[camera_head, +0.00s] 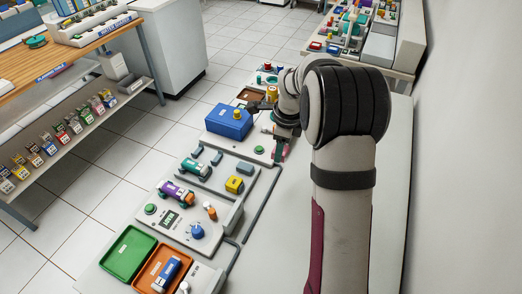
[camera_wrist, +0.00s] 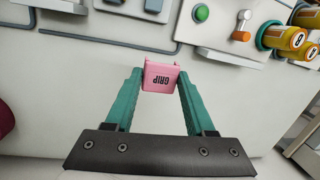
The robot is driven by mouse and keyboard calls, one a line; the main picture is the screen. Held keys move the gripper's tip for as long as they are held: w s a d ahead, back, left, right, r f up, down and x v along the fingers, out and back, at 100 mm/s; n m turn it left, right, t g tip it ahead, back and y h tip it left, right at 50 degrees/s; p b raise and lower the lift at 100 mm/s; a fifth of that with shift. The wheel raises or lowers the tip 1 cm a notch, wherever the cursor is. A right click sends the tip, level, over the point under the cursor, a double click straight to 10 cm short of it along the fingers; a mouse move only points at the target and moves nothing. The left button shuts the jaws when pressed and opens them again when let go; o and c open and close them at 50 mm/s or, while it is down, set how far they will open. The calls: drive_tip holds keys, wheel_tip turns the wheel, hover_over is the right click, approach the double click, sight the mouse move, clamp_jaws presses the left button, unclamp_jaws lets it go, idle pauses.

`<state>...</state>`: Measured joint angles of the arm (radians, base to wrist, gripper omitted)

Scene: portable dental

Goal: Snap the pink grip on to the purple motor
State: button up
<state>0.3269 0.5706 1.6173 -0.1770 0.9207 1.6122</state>
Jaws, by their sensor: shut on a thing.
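The pink grip (camera_wrist: 160,77), a small block with "GRIP" printed on it, sits between the two teal fingers of my gripper (camera_wrist: 160,82) in the wrist view. My gripper is shut on it, above a pale surface. In the head view my gripper (camera_head: 279,150) is partly hidden by my own arm, beside the right edge of the panels. The purple motor (camera_head: 173,189) lies on a pale panel at lower left of my gripper, well apart from it. I cannot make out the motor in the wrist view.
A blue box (camera_head: 229,122) stands left of my gripper. A yellow block (camera_head: 234,184) and a blue knob (camera_head: 197,232) are on the panels. Green (camera_head: 128,252) and orange trays (camera_head: 151,278) lie at the front. A pale bare surface (camera_head: 290,245) is clear to the right.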

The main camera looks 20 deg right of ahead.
sight(172, 188)
drive_tip(key=shift+r, duration=0.2)
drive_tip(key=w+a, duration=0.4)
drive_tip(key=a, duration=0.8)
drive_tip(key=shift+w+a+f, duration=0.2)
drive_tip(key=shift+f, duration=0.25)
drive_tip(key=a, duration=0.6)
drive_tip(key=a+f, duration=0.1)
drive_tip(key=a, duration=1.1)
drive_tip(key=shift+w+f, duration=0.2)
drive_tip(key=shift+w, duration=0.05)
drive_tip(key=shift+a+f, duration=0.1)
drive_tip(key=shift+a, duration=0.15)
drive_tip(key=shift+f, duration=3.1)
drive_tip(key=shift+f, duration=0.3)
